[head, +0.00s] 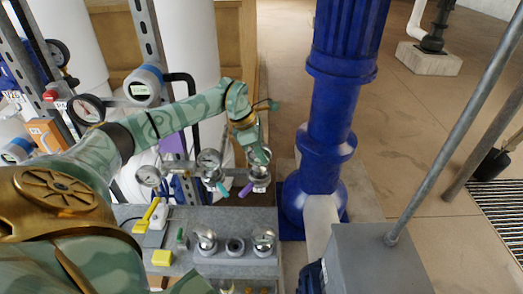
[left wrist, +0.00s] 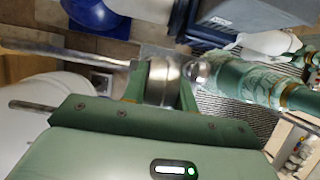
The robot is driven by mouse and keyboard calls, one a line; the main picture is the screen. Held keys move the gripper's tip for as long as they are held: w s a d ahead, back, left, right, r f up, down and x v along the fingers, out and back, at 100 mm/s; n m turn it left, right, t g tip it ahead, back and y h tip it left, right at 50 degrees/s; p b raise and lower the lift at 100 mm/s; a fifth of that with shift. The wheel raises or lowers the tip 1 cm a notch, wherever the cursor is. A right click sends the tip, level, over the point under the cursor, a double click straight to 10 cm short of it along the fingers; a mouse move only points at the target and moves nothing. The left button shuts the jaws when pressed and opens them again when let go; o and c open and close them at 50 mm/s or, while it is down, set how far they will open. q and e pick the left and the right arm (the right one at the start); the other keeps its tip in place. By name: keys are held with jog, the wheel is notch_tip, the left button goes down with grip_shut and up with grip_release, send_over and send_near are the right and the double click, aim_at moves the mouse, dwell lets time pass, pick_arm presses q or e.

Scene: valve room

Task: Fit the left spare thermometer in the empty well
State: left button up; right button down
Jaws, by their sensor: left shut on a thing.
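My left gripper (head: 259,163) reaches over the bench's far edge, among the gauges and pipework. It is shut on a thermometer (head: 260,174). In the left wrist view the thermometer's round metal case (left wrist: 162,82) sits between the green fingers. Its stem tip and the well are hidden or too small to make out, so I cannot tell whether they touch. Two silver rounded pieces, left (head: 206,240) and right (head: 263,241), stand in a grey holder (head: 221,259) on the bench. The holder's middle socket (head: 235,246) is empty.
Dial gauges (head: 209,158) and (head: 148,176) stand close left of the gripper, with teal (head: 222,188) and purple (head: 245,190) handles near it. A thick blue column (head: 325,130) rises just right. Yellow items (head: 162,257) lie on the bench's left.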

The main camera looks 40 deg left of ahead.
pick_arm(q)
jog(key=shift+f, duration=0.15)
jog(key=shift+f+b, duration=0.3)
jog(key=shift+f, duration=0.05)
jog(key=shift+f, duration=0.15)
dwell(0.5)
jog(key=shift+f, duration=0.3)
dwell(0.3)
jog(key=o, duration=0.9)
jog(key=shift+r, duration=0.1)
jog(key=p+v, duration=1)
jog(key=v, duration=0.6)
jog(key=shift+r+p, duration=0.1)
jog(key=shift+p, duration=0.25)
